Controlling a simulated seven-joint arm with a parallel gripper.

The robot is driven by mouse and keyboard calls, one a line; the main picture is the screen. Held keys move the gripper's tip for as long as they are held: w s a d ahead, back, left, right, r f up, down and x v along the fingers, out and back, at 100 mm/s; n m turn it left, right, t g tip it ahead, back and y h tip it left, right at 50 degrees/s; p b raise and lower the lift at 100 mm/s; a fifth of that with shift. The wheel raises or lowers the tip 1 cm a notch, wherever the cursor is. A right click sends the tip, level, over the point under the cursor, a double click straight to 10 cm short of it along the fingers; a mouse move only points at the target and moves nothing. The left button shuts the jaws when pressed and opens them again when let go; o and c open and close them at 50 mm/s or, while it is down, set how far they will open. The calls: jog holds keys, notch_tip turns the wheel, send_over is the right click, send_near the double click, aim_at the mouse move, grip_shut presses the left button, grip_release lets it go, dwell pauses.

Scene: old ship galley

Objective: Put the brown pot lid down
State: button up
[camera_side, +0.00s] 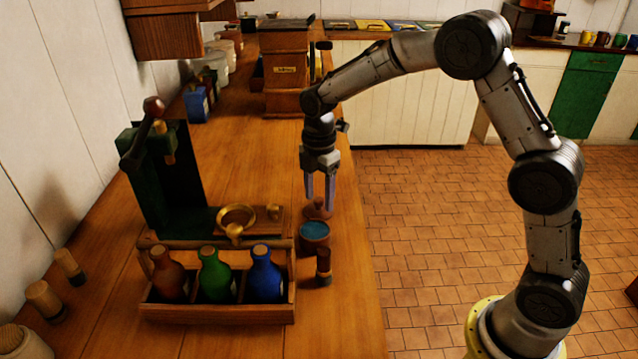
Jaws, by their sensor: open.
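The brown pot lid (318,211) is a small round lid with a knob, just behind the open pot near the counter's right edge. It looks level and seems to rest on the wood. My gripper (320,203) points straight down over the lid with its two fingers apart. The fingertips end around the knob's height; whether they touch it I cannot tell.
A wooden carrier (220,313) holds red, green and blue bottles at the front. A dark-based brown stamp-like piece (323,262) stands right of it. A green lever press (165,185) and brass dish (236,216) lie left. Counter (265,150) behind the lid is clear.

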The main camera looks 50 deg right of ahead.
aim_at(319, 198)
notch_tip(319, 198, up, 11)
jog(key=s+r+m+t, duration=0.1)
jog(key=s+r+m, duration=0.3)
jog(key=s+r, duration=0.15)
jog(key=s+f+m+t, duration=0.1)
jog(key=s+m+t, duration=0.1)
jog(key=s+m, duration=0.5)
jog(key=s+d+f+m+t, duration=0.1)
jog(key=s+m, duration=0.6)
jog(key=s, duration=1)
jog(key=shift+d+f+t, duration=0.2)
jog(key=shift+f+t, duration=0.1)
jog(key=shift+t, duration=0.5)
